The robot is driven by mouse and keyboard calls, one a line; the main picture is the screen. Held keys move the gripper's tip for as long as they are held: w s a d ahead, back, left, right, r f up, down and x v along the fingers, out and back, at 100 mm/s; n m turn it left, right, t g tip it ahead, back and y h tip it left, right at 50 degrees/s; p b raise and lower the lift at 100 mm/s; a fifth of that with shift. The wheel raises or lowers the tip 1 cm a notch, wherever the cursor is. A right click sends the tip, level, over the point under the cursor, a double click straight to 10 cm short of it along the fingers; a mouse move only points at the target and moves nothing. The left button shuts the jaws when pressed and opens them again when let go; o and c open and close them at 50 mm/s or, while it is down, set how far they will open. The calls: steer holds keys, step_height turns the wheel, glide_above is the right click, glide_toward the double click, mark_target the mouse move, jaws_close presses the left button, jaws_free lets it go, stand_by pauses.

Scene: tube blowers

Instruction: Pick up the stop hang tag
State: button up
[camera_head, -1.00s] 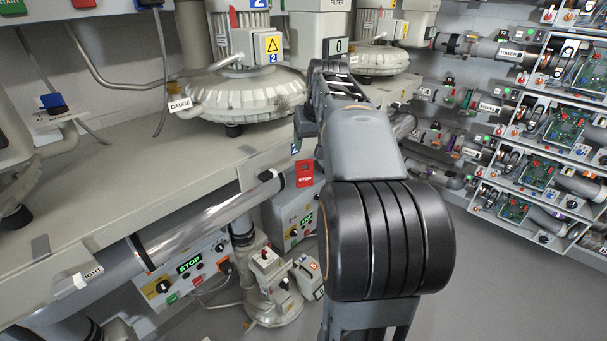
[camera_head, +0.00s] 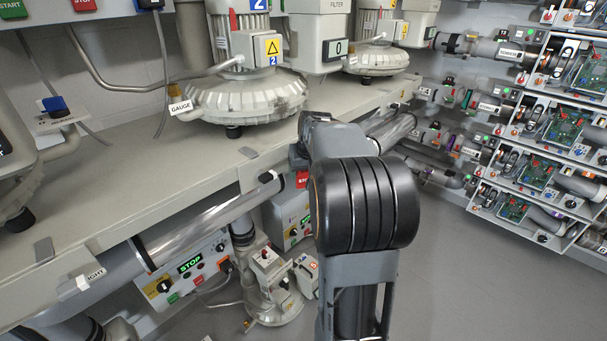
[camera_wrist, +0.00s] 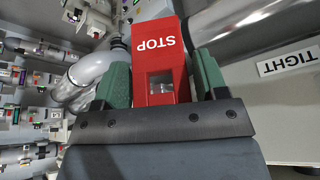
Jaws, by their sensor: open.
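The stop hang tag is a red tag with white STOP lettering and a square window. In the wrist view the tag (camera_wrist: 157,58) sits between the two green fingers of my gripper (camera_wrist: 160,82), with the lettering upside down. The fingers stand on either side of it, and small gaps suggest they are apart from it. In the head view the tag (camera_head: 302,179) is mostly hidden behind my arm, below the bench edge at the end of the clear pipe. My gripper is hidden by my arm there.
A clear pipe (camera_head: 205,222) runs along the bench front, close left of the tag. A TIGHT label (camera_wrist: 288,61) is on the right in the wrist view. Blowers stand on the bench (camera_head: 130,185). A control box (camera_head: 190,270) and valve unit (camera_head: 268,285) are below. Floor at right is clear.

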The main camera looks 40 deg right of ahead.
steer(key=shift+w+f, duration=0.2)
steer(key=shift+f, duration=0.4)
steer(key=c, duration=0.7)
steer(key=shift+c, duration=0.2)
steer(key=shift+r, duration=0.1)
steer(key=s+a+r+b, duration=0.2)
steer(key=s+a+r, duration=0.2)
steer(key=s, duration=0.9)
step_height(320, 180, up, 4)
steer(key=shift+s+f+b, duration=0.1)
steer(key=shift+s+b, duration=0.1)
steer(key=shift+b, duration=0.15)
